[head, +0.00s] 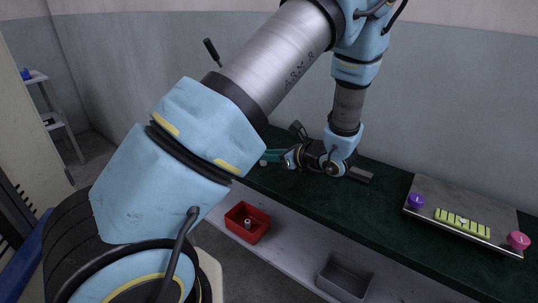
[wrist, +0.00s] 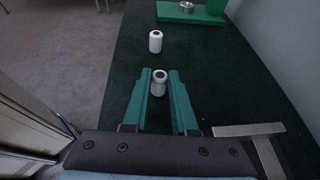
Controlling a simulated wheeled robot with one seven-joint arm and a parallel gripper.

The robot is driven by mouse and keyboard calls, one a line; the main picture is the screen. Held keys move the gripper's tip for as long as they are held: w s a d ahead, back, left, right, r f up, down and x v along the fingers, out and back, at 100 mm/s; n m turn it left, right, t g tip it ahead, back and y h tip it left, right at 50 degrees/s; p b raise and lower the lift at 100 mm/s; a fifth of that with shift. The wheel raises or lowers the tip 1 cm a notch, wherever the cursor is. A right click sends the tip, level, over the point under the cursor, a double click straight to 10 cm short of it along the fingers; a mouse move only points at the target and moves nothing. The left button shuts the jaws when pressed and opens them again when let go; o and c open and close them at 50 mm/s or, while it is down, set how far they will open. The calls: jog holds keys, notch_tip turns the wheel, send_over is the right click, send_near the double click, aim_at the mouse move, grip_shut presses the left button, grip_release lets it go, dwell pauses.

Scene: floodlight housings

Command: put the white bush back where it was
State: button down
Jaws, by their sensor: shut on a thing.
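My gripper (wrist: 160,82) is shut on a pale grey bush (wrist: 160,88), which stands upright between the green fingers near their tips. A brighter white bush (wrist: 155,41) stands upright on the dark green bench top beyond the fingertips, apart from them. In the head view my gripper (head: 272,157) is low over the far left part of the bench. A small pale thing (head: 263,163) shows at its fingertips, too small to tell which bush it is. I cannot tell whether the held bush touches the bench.
A green fixture (wrist: 190,15) with a metal ring (wrist: 186,6) stands at the bench's far end. A red bin (head: 262,233) with a small grey part and a grey bin (head: 345,278) sit on the lower shelf. A metal plate (head: 450,193) with purple and pink knobs lies right.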

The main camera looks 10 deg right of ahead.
jog(key=shift+f, duration=0.2)
jog(key=c, duration=0.7)
grip_release()
jog(key=shift+r, duration=0.1)
